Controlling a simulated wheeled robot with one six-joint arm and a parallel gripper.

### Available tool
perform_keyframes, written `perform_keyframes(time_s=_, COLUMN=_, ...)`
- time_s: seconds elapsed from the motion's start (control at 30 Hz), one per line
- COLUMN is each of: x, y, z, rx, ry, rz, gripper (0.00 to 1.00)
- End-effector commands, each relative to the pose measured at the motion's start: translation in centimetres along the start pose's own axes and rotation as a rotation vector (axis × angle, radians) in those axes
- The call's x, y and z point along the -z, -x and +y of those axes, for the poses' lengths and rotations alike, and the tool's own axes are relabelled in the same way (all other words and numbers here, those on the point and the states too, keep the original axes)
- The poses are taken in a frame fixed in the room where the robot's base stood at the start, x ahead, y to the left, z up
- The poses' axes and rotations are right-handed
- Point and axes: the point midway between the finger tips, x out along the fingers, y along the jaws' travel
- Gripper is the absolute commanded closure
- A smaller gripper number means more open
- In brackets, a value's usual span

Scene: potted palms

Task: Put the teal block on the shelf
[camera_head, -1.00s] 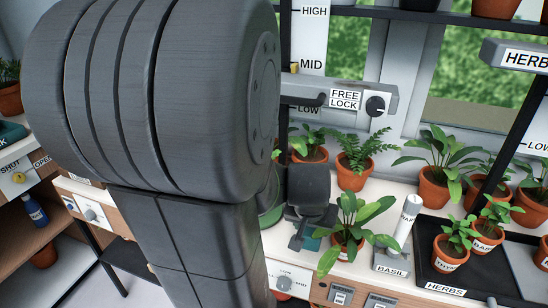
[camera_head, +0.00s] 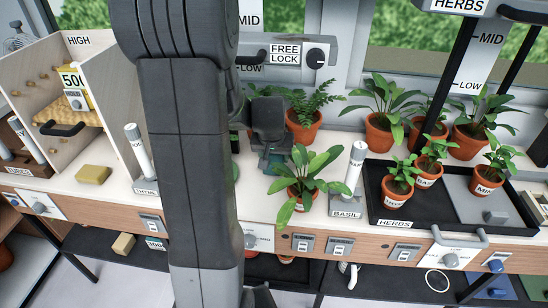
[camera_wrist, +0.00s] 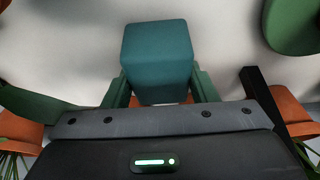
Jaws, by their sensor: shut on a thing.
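The teal block (camera_wrist: 158,55) is held between the fingers of my gripper (camera_wrist: 160,88) in the wrist view, with a pale surface beyond it. In the head view my gripper (camera_head: 268,150) points down over the pale bench, left of the front potted plant. Only a small teal patch shows under it there, so I cannot tell whether the block touches the bench. Which surface is the task's shelf is unclear. A dark lower shelf (camera_head: 405,285) runs under the bench, and an open cabinet (camera_head: 108,85) marked HIGH stands at the left.
A leafy potted plant (camera_head: 307,195) stands just right of my gripper, and a fern (camera_head: 303,115) behind it. A white BASIL post (camera_head: 352,170) and the black HERBS tray (camera_head: 400,218) are farther right. A yellow block (camera_head: 93,174) lies on the bench at left.

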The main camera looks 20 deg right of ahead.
Motion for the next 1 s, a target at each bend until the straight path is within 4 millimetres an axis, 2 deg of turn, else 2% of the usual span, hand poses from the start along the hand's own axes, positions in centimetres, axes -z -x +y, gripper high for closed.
perform_keyframes(time_s=0.07, x=-0.3, y=-0.8, z=0.0, rx=0.0, ry=0.0, rz=-0.001, gripper=0.76)
perform_keyframes(time_s=0.43, x=-0.5, y=-1.3, z=0.0, rx=0.0, ry=0.0, rz=0.002, gripper=0.76)
perform_keyframes(time_s=0.47, x=-0.5, y=-1.2, z=0.0, rx=0.0, ry=0.0, rz=0.002, gripper=0.44)
perform_keyframes(time_s=0.57, x=-0.5, y=-1.1, z=0.0, rx=0.0, ry=0.0, rz=0.002, gripper=0.26)
perform_keyframes(time_s=0.87, x=-0.4, y=-1.0, z=0.0, rx=0.0, ry=0.0, rz=0.002, gripper=0.26)
perform_keyframes(time_s=1.0, x=-0.2, y=-0.2, z=0.0, rx=0.0, ry=0.0, rz=0.004, gripper=0.26)
